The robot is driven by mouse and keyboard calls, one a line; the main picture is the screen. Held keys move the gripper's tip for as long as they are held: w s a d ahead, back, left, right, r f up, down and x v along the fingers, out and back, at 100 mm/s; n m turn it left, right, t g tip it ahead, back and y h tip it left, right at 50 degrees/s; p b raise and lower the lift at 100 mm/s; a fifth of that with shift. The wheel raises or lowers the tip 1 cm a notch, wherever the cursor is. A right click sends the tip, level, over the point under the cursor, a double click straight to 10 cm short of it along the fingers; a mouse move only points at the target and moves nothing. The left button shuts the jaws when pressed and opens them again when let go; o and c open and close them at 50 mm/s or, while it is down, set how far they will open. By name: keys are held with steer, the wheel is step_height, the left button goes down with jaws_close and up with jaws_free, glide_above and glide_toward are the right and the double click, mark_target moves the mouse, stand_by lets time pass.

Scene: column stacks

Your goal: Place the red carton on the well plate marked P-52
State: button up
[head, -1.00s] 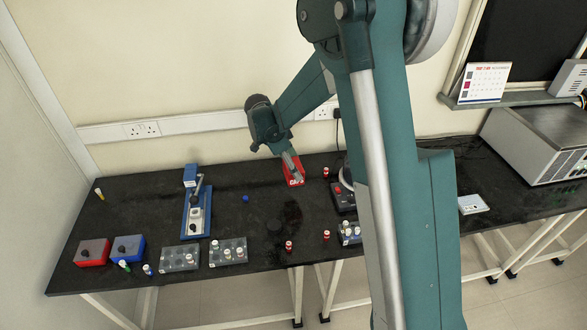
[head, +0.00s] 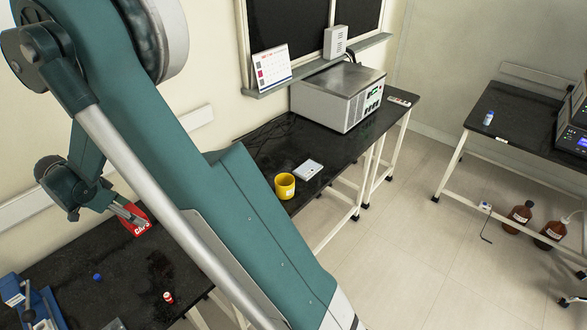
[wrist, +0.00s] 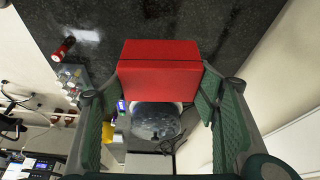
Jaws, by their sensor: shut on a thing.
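The red carton (head: 137,219) with white lettering is held in my gripper (head: 122,211) above the dark bench at the left. I cannot tell how high it is. In the wrist view the red carton (wrist: 160,66) sits between the two green finger pads, gripped at both sides. A flat white plate (head: 308,169), which could be the well plate, lies on the bench beyond my arm, well to the right of the carton. Its marking is too small to read.
A yellow mug (head: 284,187) stands close to the white plate. A large grey instrument (head: 338,94) stands behind it. A small red vial (head: 168,297) and a blue cap (head: 97,277) are on the near bench. My arm hides the bench's middle.

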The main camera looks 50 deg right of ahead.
step_height(320, 180, up, 6)
steer(key=shift+r, duration=0.2)
steer(key=d+f+n, duration=0.1)
steer(key=d+n, duration=0.1)
steer(key=d, duration=3.5)
steer(key=s+d, duration=0.6)
steer(key=d, duration=0.6)
steer(key=s+d+n+t+p, duration=0.1)
steer(key=s+d, duration=0.6)
steer(key=d, duration=0.5)
steer(key=s+d, duration=0.6)
steer(key=d, duration=0.5)
steer(key=shift+y, duration=0.3)
steer(key=shift+s+d+f, duration=0.15)
steer(key=shift+f, duration=0.9)
steer(key=shift+s+d+f, duration=0.1)
steer(key=shift+d+f, duration=0.05)
steer(key=shift+f, duration=0.9)
steer(key=shift+f, duration=0.1)
step_height(320, 180, down, 6)
